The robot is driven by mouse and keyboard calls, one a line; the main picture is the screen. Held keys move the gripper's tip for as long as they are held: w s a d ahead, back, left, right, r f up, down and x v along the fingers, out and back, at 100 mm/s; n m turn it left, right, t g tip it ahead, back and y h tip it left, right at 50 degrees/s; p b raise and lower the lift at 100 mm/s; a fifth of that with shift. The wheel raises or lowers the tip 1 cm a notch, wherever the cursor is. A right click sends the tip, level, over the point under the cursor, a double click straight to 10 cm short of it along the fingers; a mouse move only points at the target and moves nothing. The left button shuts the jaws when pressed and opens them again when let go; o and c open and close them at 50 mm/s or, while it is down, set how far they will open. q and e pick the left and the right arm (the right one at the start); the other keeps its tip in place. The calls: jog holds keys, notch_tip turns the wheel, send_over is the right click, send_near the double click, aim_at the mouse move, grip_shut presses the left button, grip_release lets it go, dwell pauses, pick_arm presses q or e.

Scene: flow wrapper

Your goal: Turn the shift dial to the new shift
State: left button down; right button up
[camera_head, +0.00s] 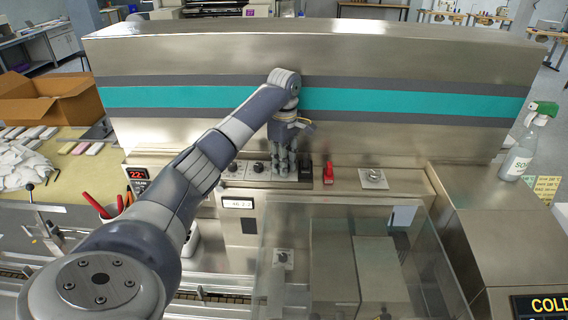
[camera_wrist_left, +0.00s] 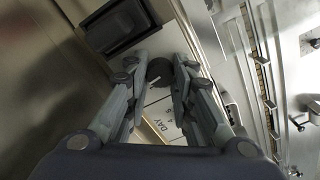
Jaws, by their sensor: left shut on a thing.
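My left gripper (camera_head: 283,176) reaches down to the control ledge at the foot of the steel machine wall. In the left wrist view its two fingers (camera_wrist_left: 164,68) are closed around a dark round knob, the shift dial (camera_wrist_left: 159,71). A white label plate (camera_wrist_left: 163,113) with "DAY" and other lettering lies beside the dial, partly covered by the fingers. In the head view the gripper hides the dial. The dial's pointer direction cannot be made out. My right gripper is in neither view.
Other black knobs (camera_head: 259,167) sit left of the gripper. A black block (camera_head: 305,171), a red switch (camera_head: 328,174) and a steel plate with a knob (camera_head: 373,178) are to its right. A clear cover (camera_head: 335,255) stands in front. A spray bottle (camera_head: 527,143) stands far right.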

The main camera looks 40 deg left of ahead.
pick_arm(q)
jog(key=m, duration=0.4)
jog(key=shift+w+r+m, duration=0.15)
jog(key=shift+w+m, duration=0.05)
jog(key=shift+m, duration=0.2)
jog(key=shift+w+r+m, duration=0.1)
jog(key=shift+m, duration=2.1)
jog(key=c, duration=1.4)
grip_release()
jog(key=shift+o, duration=0.2)
jog(key=shift+r, duration=3.9)
